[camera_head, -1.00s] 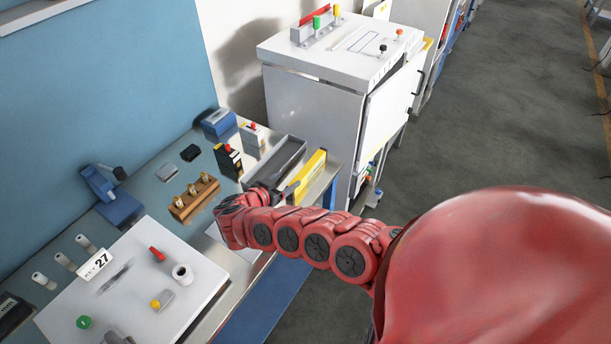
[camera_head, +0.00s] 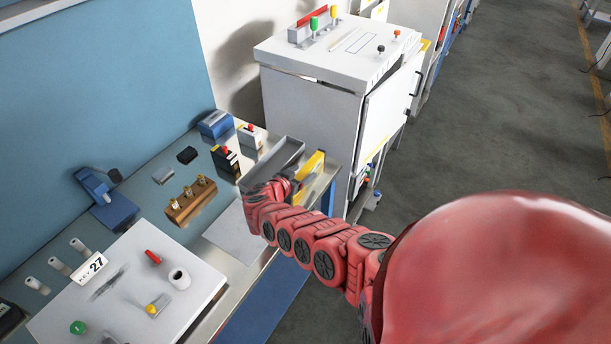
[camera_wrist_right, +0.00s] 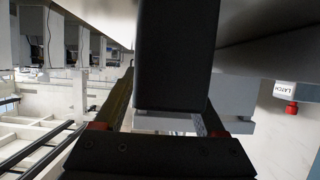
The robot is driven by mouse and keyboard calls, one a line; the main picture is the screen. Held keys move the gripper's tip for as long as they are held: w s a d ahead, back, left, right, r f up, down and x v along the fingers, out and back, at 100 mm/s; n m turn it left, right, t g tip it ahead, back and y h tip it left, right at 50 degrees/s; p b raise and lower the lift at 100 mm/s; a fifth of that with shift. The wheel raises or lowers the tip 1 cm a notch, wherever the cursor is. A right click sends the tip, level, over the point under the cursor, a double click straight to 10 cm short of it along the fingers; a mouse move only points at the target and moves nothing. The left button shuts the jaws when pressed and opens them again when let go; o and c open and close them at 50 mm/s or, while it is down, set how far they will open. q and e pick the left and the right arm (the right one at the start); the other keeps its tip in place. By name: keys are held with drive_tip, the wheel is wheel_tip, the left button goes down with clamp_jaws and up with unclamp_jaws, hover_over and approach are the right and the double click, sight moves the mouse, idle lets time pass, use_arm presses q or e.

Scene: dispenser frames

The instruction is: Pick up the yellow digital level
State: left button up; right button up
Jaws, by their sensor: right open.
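The yellow digital level (camera_head: 314,163) lies along the right end of the bench, beside a grey tray. My right gripper (camera_head: 301,180) is at the level, with its open fingers over or around its near part and hiding some of it. In the right wrist view the two fingers (camera_wrist_right: 160,110) stand apart, with a dark block between them. I cannot tell whether that block is part of the level or whether the fingers touch it. My left gripper is not in view.
The grey tray (camera_head: 276,160) lies just left of the level. A wooden block with brass pieces (camera_head: 190,200) and a white panel (camera_head: 130,300) are further left. A white cabinet (camera_head: 310,110) stands behind the bench end. A LATCH label (camera_wrist_right: 285,89) shows in the wrist view.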

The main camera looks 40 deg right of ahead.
drive_tip(key=shift+w+d+f, duration=0.1)
drive_tip(key=shift+w+d, duration=0.1)
drive_tip(key=shift+d, duration=0.2)
clamp_jaws()
